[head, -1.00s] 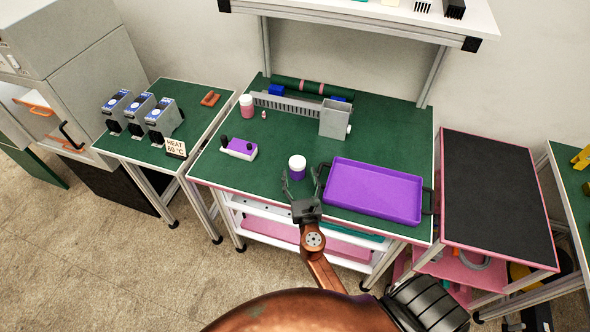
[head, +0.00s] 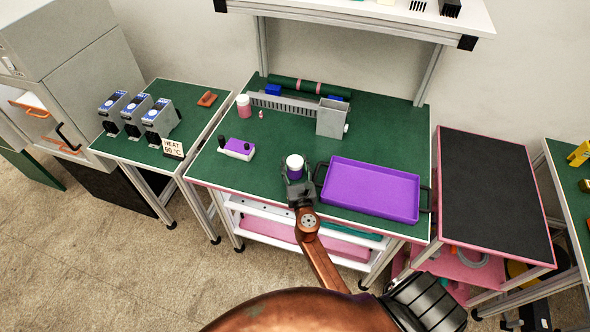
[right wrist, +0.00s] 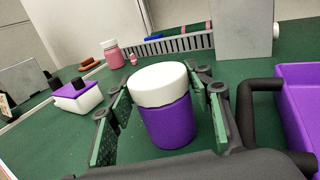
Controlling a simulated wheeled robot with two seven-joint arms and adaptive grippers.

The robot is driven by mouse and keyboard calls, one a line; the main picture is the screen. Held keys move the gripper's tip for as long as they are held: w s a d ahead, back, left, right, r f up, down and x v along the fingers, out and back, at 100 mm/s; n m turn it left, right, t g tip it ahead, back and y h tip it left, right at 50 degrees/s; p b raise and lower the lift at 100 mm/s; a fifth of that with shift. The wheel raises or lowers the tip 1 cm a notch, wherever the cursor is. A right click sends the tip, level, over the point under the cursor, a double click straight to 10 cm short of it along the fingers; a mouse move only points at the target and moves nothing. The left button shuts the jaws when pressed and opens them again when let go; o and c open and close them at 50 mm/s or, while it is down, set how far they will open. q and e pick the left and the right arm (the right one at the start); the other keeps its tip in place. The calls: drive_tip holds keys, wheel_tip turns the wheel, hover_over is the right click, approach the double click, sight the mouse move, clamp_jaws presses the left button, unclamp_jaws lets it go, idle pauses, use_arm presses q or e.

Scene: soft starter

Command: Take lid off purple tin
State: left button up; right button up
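The purple tin (head: 294,173) with its white lid (head: 294,161) stands upright on the green bench, left of the purple tray. In the right wrist view the tin (right wrist: 170,124) has the lid (right wrist: 160,84) on. My right gripper (head: 297,177) is around the tin from the front. In the right wrist view its fingers (right wrist: 160,115) stand on both sides of the tin. A gap shows at the left finger; the right finger is close to the tin, and contact there is unclear. My left gripper is not in view.
The purple tray (head: 372,190) with dark handles lies just right of the tin. A purple-and-white box (head: 237,149), a pink jar (head: 243,107) and a grey bin (head: 331,118) stand further back. The bench (head: 262,172) is clear left of the tin.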

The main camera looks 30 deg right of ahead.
sight(295, 160)
drive_tip(key=c, duration=1)
drive_tip(key=shift+r, duration=0.15)
drive_tip(key=shift+r+p, duration=0.45)
wheel_tip(295, 160, up, 2)
drive_tip(key=shift+r+p, duration=0.15)
drive_tip(key=shift+p, duration=0.7)
drive_tip(key=s+a+r+p, duration=0.1)
drive_tip(key=s+r, duration=0.2)
drive_tip(key=s, duration=0.1)
drive_tip(key=s+a+r+p, duration=0.1)
drive_tip(key=s+r+p, duration=0.1)
drive_tip(key=s, duration=0.3)
drive_tip(key=s+a+r+p, duration=0.1)
drive_tip(key=s+r+p, duration=0.1)
drive_tip(key=s+r, duration=0.2)
drive_tip(key=shift+s+a+r, duration=0.15)
drive_tip(key=shift+s+r, duration=0.15)
